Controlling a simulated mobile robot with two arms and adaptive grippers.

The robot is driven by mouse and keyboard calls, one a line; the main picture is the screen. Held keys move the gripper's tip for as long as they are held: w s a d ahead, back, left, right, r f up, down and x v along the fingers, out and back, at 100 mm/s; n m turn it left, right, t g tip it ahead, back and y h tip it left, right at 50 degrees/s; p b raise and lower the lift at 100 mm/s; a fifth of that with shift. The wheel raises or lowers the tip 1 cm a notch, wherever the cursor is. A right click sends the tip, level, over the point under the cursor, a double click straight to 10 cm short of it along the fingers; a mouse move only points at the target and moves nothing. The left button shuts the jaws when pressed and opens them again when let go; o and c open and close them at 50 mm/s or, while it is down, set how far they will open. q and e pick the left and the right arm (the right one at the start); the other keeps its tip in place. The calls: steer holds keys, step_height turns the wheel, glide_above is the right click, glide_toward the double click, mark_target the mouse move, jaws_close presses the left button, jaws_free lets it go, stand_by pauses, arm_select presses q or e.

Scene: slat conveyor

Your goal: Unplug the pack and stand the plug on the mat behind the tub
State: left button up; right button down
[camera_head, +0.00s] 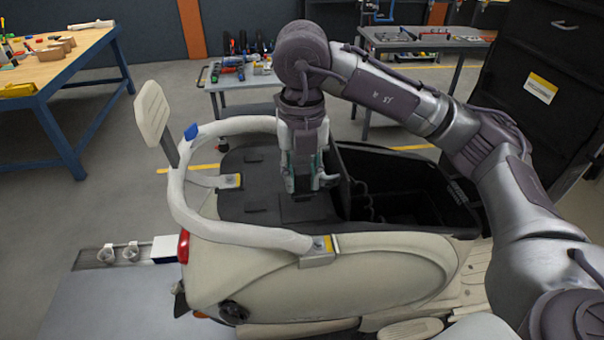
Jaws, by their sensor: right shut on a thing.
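My right gripper (304,182) points straight down over the black mat (248,190) on the rear of the cream scooter. It is shut on a small dark thing, most likely the plug, which the fingers mostly hide. I cannot tell if that thing touches the mat. The open black tub (432,178) lies to the right of the gripper, in front of the mat. A dark cable (366,200) shows at the tub's left end. The pack cannot be made out clearly in the dark tub. My left gripper is not in view.
My right arm crosses above the tub. A workbench (75,62) and a tool cart (240,82) stand behind. The mat's left part is clear.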

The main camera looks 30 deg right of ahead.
steer(key=shift+f+b, duration=0.85)
steer(key=shift+f, duration=0.2)
steer(key=c, duration=0.8)
jaws_free()
steer(key=shift+r, duration=0.1)
step_height(320, 180, up, 12)
